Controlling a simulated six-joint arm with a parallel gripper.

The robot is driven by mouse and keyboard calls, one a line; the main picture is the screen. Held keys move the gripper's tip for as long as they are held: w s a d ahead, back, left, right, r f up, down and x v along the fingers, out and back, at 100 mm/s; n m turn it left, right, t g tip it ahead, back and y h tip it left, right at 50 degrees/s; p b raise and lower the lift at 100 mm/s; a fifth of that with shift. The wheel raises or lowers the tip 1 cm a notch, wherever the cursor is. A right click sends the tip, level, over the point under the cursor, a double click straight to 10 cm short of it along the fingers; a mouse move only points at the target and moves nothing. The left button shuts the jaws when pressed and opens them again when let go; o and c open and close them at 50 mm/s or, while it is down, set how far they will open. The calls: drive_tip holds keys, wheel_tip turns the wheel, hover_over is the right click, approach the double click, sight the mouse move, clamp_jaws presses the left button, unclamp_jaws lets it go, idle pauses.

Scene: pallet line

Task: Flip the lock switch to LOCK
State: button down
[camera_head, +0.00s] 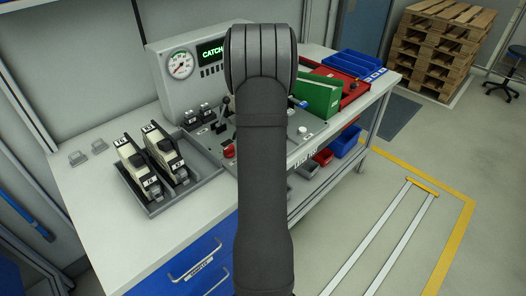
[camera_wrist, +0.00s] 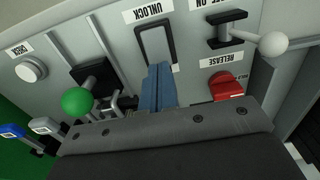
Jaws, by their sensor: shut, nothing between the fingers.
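The lock switch (camera_wrist: 155,42) is a pale rocker in a dark rectangular frame on the grey panel. It shows in the wrist view with an upside-down UNLOCK label (camera_wrist: 147,14) at its far end. My gripper (camera_wrist: 158,68) is shut and empty, its blue fingers together at the switch's near end. The fingers hide that end and any label there. I cannot tell whether they touch the rocker or which way it is tipped. In the head view my arm covers the gripper and the switch.
Near the switch are a green-knobbed lever (camera_wrist: 77,101), a white-knobbed lever (camera_wrist: 272,44), a red RELEASE knob (camera_wrist: 226,86) and a white CHECK button (camera_wrist: 30,70). A grey tray (camera_head: 157,208) holds two devices. A green bin (camera_head: 318,95) stands right of the panel.

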drive_tip(key=shift+f, duration=0.9)
idle(0.3)
drive_tip(key=shift+r, duration=3.5)
drive_tip(key=shift+f, duration=0.1)
wheel_tip(320, 180, down, 7)
drive_tip(key=shift+r, duration=0.1)
drive_tip(key=shift+r, duration=0.1)
